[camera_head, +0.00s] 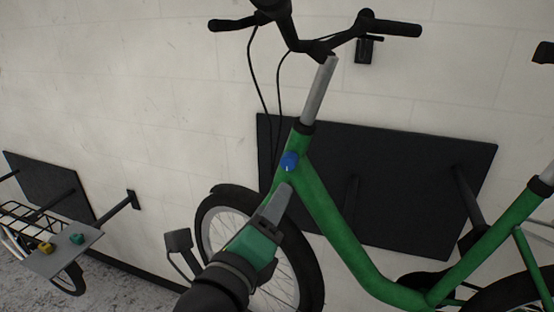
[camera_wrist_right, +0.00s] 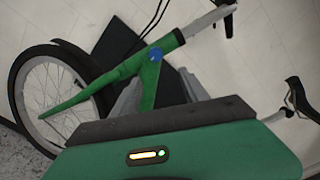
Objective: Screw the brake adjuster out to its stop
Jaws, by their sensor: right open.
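A blue round knob (camera_head: 289,161), apparently the brake adjuster, sits on the green bike frame (camera_head: 335,215) just below the head of the frame. In the right wrist view the knob (camera_wrist_right: 156,55) shows ahead of the fingers, roughly in line with the gap between them. My right gripper (camera_head: 283,193) is open and empty, just below the knob in the head view. Its grey fingers (camera_wrist_right: 162,86) appear spread apart in the wrist view, with part of the green frame between them. I see no contact with the knob. My left gripper is not in view.
The front wheel (camera_head: 310,262) is partly hidden behind my right arm. Handlebars (camera_head: 285,20) with hanging cables rise above. A dark panel (camera_head: 420,170) is behind the bike on the pale wall. At left, a grey tray (camera_head: 62,257) holds small yellow and teal pieces.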

